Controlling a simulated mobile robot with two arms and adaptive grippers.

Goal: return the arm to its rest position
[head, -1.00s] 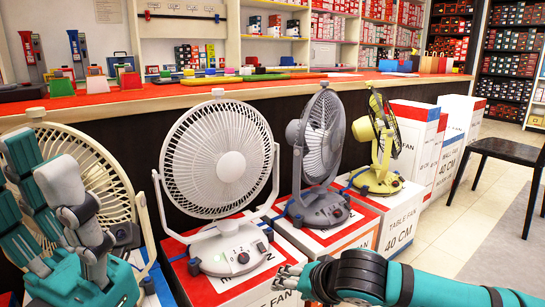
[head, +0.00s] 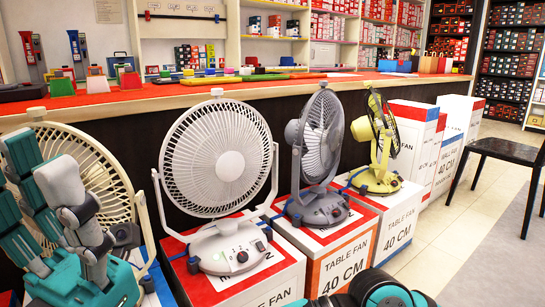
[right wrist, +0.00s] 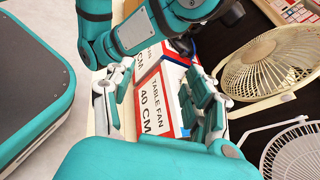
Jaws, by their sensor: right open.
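My right gripper (right wrist: 152,108) shows in the right wrist view, with grey finger parts on the left and teal finger parts on the right. Its fingers are spread apart, with no object held between them. Boxed table fans (right wrist: 158,95) show beyond the gap. In the head view, only a teal and black part of my right arm (head: 375,292) shows at the bottom edge; its gripper is out of that view. My left gripper (head: 42,165) points upward at the left edge of the head view, in front of a cream fan (head: 108,170). Its fingers overlap, so its opening is unclear.
A white fan (head: 215,165), a grey fan (head: 320,150) and a yellow fan (head: 378,145) stand on boxes before the counter (head: 290,85). A black chair (head: 510,150) is at the right. Floor (head: 465,225) shows clear between the boxes and chair.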

